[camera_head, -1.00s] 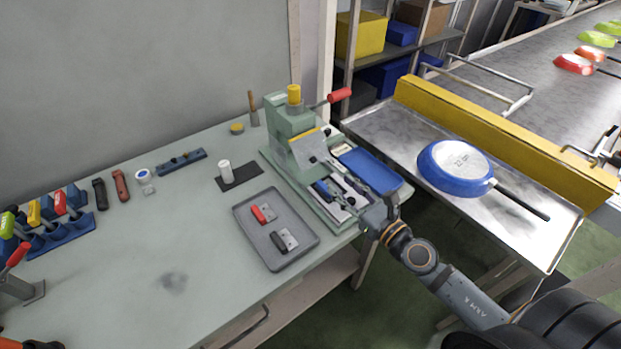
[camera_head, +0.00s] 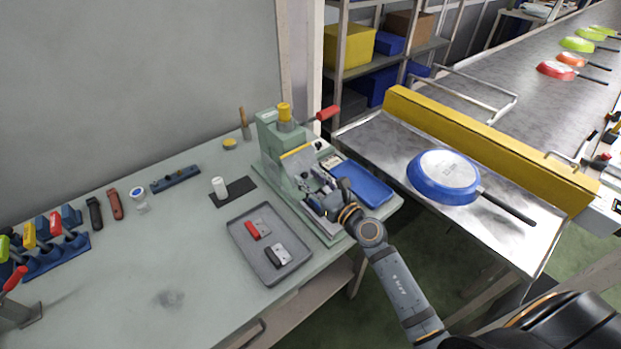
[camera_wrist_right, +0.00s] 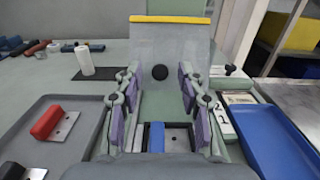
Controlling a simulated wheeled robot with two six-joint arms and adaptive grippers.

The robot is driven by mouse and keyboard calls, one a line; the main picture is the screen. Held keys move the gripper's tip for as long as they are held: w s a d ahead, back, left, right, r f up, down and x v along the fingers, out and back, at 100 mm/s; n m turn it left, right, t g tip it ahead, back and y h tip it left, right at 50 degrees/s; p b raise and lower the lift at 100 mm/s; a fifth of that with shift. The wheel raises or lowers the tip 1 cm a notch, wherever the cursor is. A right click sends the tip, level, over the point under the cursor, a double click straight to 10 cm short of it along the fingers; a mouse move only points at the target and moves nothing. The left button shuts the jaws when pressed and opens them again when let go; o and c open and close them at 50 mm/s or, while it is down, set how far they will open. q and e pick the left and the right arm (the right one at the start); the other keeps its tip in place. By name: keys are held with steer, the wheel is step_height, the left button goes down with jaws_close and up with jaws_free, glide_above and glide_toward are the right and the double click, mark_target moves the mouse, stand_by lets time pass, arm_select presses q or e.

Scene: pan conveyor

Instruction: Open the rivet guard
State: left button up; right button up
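The green rivet press (camera_head: 270,142) stands at the back of the bench. Its guard (camera_head: 299,160) is a grey see-through plate with a yellow top edge, hanging tilted at the front of the press. In the right wrist view the guard (camera_wrist_right: 171,50) stands straight ahead, with a dark round spot in its middle. My right gripper (camera_head: 318,182) is low in front of the guard. Its fingers (camera_wrist_right: 159,75) are spread apart in the right wrist view, with nothing seen between them. I cannot tell whether the fingertips touch the guard. My left gripper is out of view.
A blue tray (camera_head: 362,184) lies right of the press, and a grey tray (camera_head: 240,247) with red and black handles lies left. A blue pan (camera_head: 443,178) lies upside down on the metal table (camera_head: 508,238). A red-handled lever (camera_head: 326,113) juts from the press.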

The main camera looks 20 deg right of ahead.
jaws_close()
stand_by(0.4)
